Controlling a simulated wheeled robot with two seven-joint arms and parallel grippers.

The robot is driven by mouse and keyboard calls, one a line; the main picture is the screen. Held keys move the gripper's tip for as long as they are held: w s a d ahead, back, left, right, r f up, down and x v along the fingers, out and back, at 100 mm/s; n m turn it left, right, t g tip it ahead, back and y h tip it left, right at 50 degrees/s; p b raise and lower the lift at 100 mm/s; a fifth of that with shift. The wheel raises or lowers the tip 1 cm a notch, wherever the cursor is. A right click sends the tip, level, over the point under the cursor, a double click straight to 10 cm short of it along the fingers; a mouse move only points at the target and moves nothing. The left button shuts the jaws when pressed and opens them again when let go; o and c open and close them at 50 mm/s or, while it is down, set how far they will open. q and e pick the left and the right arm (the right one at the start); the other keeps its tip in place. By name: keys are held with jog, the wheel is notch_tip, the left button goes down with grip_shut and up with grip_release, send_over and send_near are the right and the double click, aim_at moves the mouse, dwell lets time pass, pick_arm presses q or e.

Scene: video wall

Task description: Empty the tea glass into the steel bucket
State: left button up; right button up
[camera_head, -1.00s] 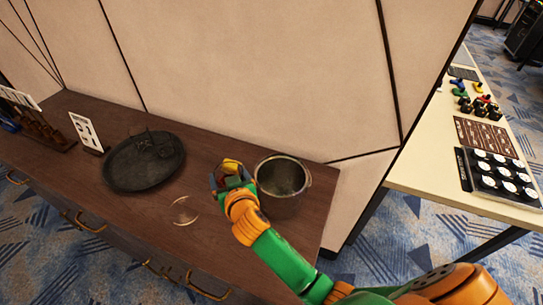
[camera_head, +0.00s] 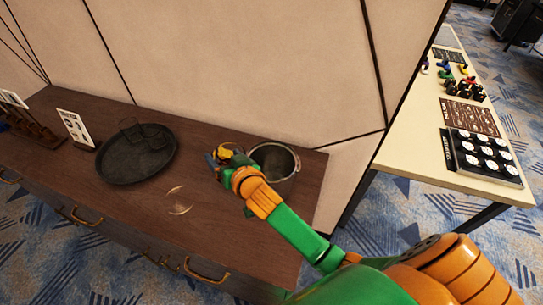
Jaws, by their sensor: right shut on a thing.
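The steel bucket (camera_head: 287,176) stands upright on the brown sideboard, close to the wall. My right gripper (camera_head: 222,156) is at the left of the bucket's rim and is shut on the tea glass (camera_head: 224,153). The glass is small here and mostly hidden by the fingers; a yellow-amber patch shows between them. Its tilt and how much tea it holds cannot be told. My forearm covers the bucket's lower left side. My left gripper is out of view.
A clear round saucer (camera_head: 180,201) lies on the sideboard (camera_head: 130,210). A dark oval tray (camera_head: 125,174) with dark frame-like items is farther left, beside a white card stand (camera_head: 76,128). A cream table (camera_head: 412,151) with small items stands at the right.

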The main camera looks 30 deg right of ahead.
aim_at(237, 146)
jog(key=shift+d+r+m, duration=0.25)
jog(key=shift+r+m, duration=0.05)
jog(key=shift+r, duration=0.25)
jog(key=shift+d+r+m+y, duration=0.15)
jog(key=shift+d+m+y, duration=0.2)
jog(key=shift+m+y, duration=0.05)
jog(key=shift+d+r+m+t+y, duration=0.3)
jog(key=shift+d+r+m+y, duration=0.25)
jog(key=shift+d+m, duration=0.25)
jog(key=shift+s+d+f+m+y, duration=0.1)
jog(key=shift+d+f+m+y, duration=0.15)
jog(key=shift+m, duration=0.25)
jog(key=shift+a+r+m+t+y, duration=0.1)
jog(key=shift+r+m+t+y, duration=0.25)
jog(key=shift+m, duration=0.45)
jog(key=shift+f, duration=0.1)
jog(key=shift+m, duration=0.3)
jog(key=shift+f+m+y, duration=0.3)
jog(key=shift+m+y, duration=0.05)
jog(key=shift+m, duration=0.05)
jog(key=shift+d+r+m+t+b, duration=0.2)
jog(key=shift+r+m+t+b, duration=0.25)
jog(key=shift+b, duration=0.45)
